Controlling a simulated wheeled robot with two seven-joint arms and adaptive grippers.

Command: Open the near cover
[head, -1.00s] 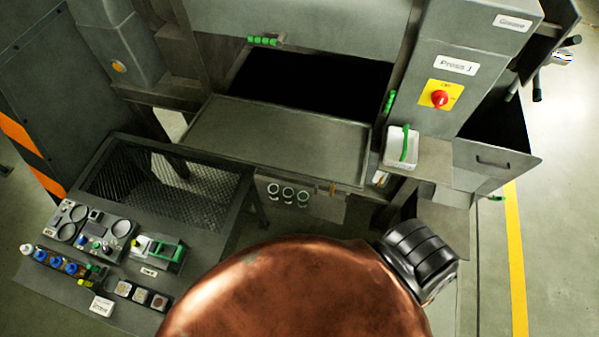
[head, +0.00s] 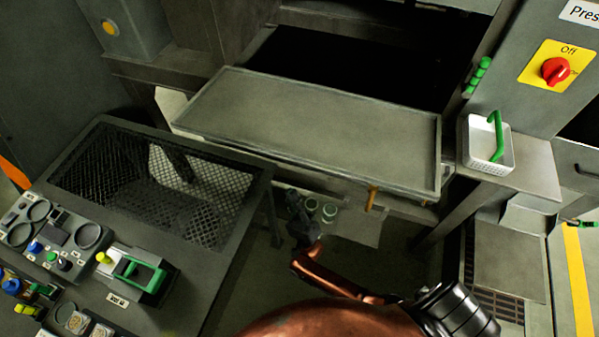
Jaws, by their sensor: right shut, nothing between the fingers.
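A flat grey panel with a raised rim (head: 320,130) lies in front of a dark opening (head: 350,68) in the press. I cannot tell whether this panel is the near cover. An orange-brown latch-like piece (head: 371,198) is at its front edge, right of centre. My right gripper (head: 292,196) is small and dark, below the panel's front edge and left of that piece. It is shut and empty, and appears apart from the panel. My left gripper is out of view.
A mesh-topped bench with controls (head: 215,265) stands at left. A white basket with a green handle (head: 486,146) stands at right, below the red switch (head: 555,71). Open floor shows at far right.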

